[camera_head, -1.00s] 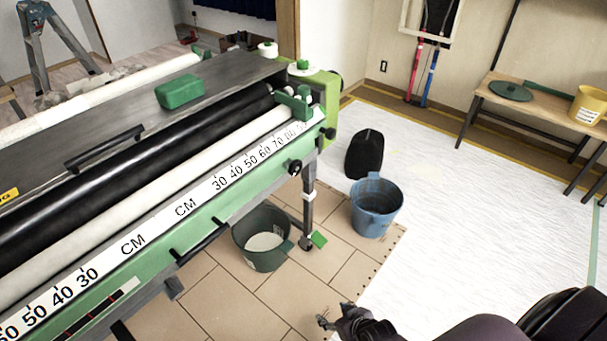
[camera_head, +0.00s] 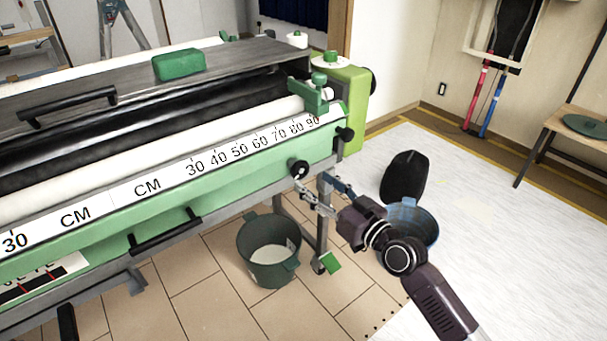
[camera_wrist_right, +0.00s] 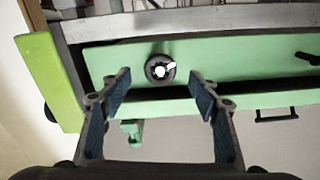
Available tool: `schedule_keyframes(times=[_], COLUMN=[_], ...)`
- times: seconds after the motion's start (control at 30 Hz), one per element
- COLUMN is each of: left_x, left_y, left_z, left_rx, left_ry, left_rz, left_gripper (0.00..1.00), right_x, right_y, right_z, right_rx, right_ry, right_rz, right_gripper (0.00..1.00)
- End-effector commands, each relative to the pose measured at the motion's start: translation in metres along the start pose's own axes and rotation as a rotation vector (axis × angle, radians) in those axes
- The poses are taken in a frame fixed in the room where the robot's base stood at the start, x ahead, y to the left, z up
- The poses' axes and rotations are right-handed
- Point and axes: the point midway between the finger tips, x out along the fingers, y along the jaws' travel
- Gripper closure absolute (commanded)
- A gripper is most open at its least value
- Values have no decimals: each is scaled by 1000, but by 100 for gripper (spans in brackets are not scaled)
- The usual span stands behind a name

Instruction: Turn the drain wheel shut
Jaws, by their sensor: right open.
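The drain wheel (camera_head: 298,169) is a small round black knob with a pale centre on the green front panel of the pasting machine (camera_head: 235,178), near its right end. In the right wrist view the wheel (camera_wrist_right: 160,69) shows face-on with a white hub. My right gripper (camera_head: 311,183) is open, close to the wheel at its lower right in the head view. In the wrist view its two blue-padded fingers (camera_wrist_right: 160,77) stand apart, their tips left and right of the wheel. I see no clear contact. My left gripper is out of view.
A dark green bucket (camera_head: 262,270) stands under the machine's front. A blue bucket (camera_head: 424,222) and a black object (camera_head: 404,176) stand on the white floor sheet behind my right arm. A black bar handle (camera_head: 166,233) juts from the front panel. Tiled floor ahead is open.

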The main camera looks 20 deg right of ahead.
Motion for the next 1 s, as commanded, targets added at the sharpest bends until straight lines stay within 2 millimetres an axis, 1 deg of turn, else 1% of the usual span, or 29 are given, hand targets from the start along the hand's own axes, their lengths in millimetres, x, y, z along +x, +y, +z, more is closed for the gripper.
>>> schedule_keyframes(times=[0.03, 0.2, 0.4, 0.53, 0.77, 0.8, 0.87, 1.0], left_x=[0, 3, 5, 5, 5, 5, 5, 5], left_y=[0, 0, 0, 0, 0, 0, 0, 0], left_z=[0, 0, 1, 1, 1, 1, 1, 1], left_rx=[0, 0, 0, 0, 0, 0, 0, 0], left_ry=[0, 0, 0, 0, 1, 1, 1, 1], left_rz=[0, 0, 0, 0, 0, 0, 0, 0], left_gripper=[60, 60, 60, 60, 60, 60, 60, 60], right_x=[8, 36, 60, 66, 67, 67, 67, 67], right_y=[0, 0, 0, 0, 0, 0, 0, 0], right_z=[-2, 0, 0, 1, 1, 1, 1, 1], right_rx=[2, 3, 2, 1, 0, 0, 0, 0], right_ry=[3, 1, 0, -2, -2, -2, -2, -2], right_rz=[0, 0, 1, 1, 1, 1, 1, 1], right_gripper=[44, 44, 44, 44, 44, 45, 52, 67])
